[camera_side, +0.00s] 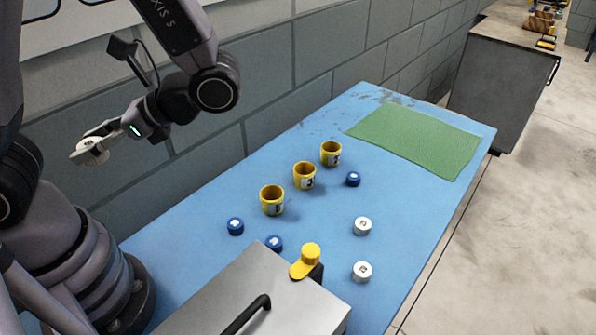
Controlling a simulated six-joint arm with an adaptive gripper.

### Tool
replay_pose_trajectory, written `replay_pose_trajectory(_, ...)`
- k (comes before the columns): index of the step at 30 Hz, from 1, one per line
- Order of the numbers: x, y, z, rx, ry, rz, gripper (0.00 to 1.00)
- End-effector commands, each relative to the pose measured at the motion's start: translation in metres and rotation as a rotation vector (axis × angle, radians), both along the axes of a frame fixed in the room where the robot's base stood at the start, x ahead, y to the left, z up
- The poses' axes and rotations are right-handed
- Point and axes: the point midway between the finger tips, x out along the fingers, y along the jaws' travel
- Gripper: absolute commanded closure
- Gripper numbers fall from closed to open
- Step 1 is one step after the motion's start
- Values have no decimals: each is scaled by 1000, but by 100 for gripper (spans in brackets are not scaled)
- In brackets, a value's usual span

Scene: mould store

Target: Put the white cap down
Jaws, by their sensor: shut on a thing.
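My gripper (84,154) is at the left, raised well above the blue table near the grey block wall. It is shut on a white cap (93,151), whose round body shows partly behind the fingers. Two more white caps stand on the table at the right, one farther (362,226) and one nearer (362,271). Each has a small dark mark on its top, too small to read.
Three yellow cups (304,176) stand in a diagonal row. Blue caps (235,226) lie around them. A green mat (415,139) covers the far end of the blue table (300,240). A grey box (250,300) with a black handle and a yellow piece (306,262) occupies the front.

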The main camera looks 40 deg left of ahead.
Motion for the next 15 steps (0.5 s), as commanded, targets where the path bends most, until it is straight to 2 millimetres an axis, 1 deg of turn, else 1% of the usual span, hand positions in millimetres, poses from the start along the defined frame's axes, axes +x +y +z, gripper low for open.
replay_pose_trajectory(1, 5, 12, 6, -1, -4, -113, 81)
replay_pose_trajectory(3, 15, 25, 13, -3, -5, -242, 81)
replay_pose_trajectory(6, 29, 39, 23, -2, -5, -394, 81)
replay_pose_trajectory(9, 43, 48, 33, -2, -7, -525, 81)
replay_pose_trajectory(15, 70, 56, 53, -2, -9, -735, 81)
